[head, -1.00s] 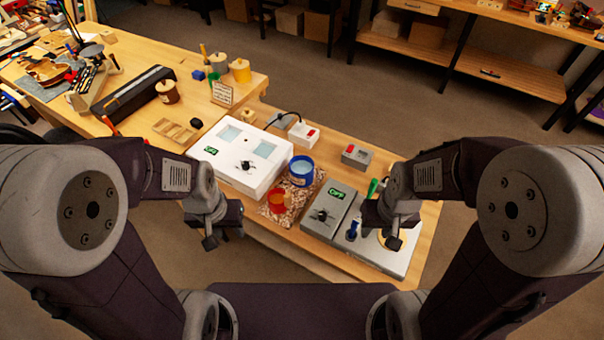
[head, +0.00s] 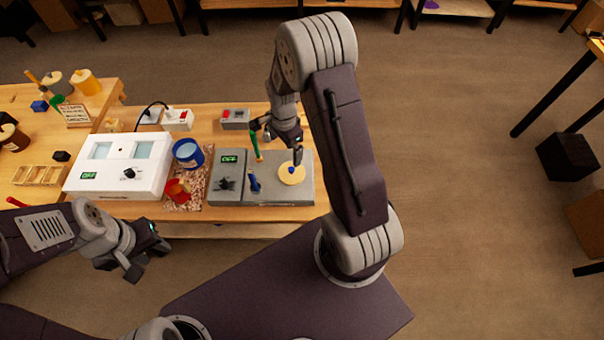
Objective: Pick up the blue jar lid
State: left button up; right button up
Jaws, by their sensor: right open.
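A round pale wooden lid with a blue knob (head: 291,174) lies on the grey plate at the right of the bench; I take it for the blue jar lid. The open blue jar (head: 187,154) stands left of it, with light blue contents. My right gripper (head: 276,141) is open, with its fingers spread. It hangs just behind and above the lid, and one finger partly overlaps the knob in the picture. I cannot tell whether they touch. My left gripper (head: 146,258) is off the bench's front edge, with nothing visible in it; its opening is unclear.
A green-handled tool (head: 255,146) and a blue tool (head: 254,183) stand close left of the lid. A grey box with a green display (head: 228,176), a red jar (head: 178,190) and a white box (head: 119,181) are further left.

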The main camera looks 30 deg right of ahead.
aim_at(291, 169)
jog(key=s+f, duration=0.1)
jog(key=s+d+f+g, duration=0.1)
jog(key=f, duration=0.1)
jog(key=shift+d+f+m, duration=0.1)
jog(key=shift+m, duration=0.2)
jog(key=shift+w, duration=0.25)
jog(key=f, duration=0.2)
jog(key=f+p, duration=0.1)
jog(key=shift+s+a+f, duration=0.1)
jog(key=shift+a+f, duration=0.05)
jog(key=shift+a, duration=0.1)
jog(key=shift+d+f, duration=0.2)
jog(key=shift+f, duration=0.15)
jog(key=f, duration=0.1)
jog(key=f+p, duration=0.1)
jog(key=f, duration=0.2)
jog(key=shift+w+a+f, duration=0.2)
jog(key=shift+a+f, duration=0.05)
jog(key=shift+f, duration=0.15)
jog(key=shift+d+f, duration=0.1)
pick_arm(q)
jog(key=shift+w+a+r, duration=0.1)
jog(key=shift+a+r, duration=0.1)
jog(key=shift+r, duration=0.4)
jog(key=shift+w+a+r, duration=0.1)
jog(key=shift+a+r, duration=0.05)
jog(key=shift+r, duration=0.45)
pick_arm(e)
jog(key=c, duration=1.2)
